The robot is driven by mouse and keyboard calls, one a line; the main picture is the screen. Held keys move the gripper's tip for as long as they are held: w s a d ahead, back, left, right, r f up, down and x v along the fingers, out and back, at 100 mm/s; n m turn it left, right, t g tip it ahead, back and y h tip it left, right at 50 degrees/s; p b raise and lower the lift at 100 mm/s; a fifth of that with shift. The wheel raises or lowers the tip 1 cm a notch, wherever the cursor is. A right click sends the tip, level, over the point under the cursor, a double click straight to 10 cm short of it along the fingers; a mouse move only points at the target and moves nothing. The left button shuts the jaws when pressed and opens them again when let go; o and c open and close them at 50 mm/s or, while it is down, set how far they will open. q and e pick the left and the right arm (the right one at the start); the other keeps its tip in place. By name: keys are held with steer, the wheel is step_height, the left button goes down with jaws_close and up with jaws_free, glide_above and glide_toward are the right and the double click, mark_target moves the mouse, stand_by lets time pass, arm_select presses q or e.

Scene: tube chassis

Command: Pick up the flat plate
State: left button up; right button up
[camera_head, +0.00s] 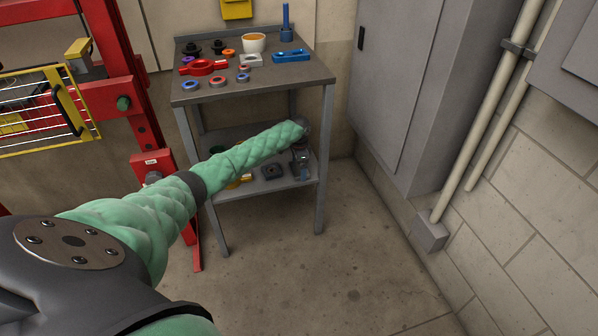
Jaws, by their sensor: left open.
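My left arm in its green sleeve reaches from the lower left toward a grey metal workbench (255,92). My left gripper (302,160) is small and partly hidden by the arm's end. It is open, in front of the lower shelf's (295,183) right side, below the bench top. I cannot tell for sure which thing is the flat plate. A small light grey flat piece (250,60) lies on the bench top, and a dark squarish piece (273,173) lies on the lower shelf, left of the gripper. My right gripper is not in view.
The bench top holds red (203,67) and blue (291,56) parts, several rings and a white bowl (254,43). A red frame (115,60) stands left. A grey cabinet (405,80) and pipes (490,120) stand right. The floor in front is clear.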

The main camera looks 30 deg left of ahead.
arm_select(q)
steer(key=shift+f, duration=0.15)
steer(key=shift+c, duration=0.2)
steer(key=c, duration=1.4)
steer(key=shift+c, duration=0.3)
steer(key=shift+r, duration=0.2)
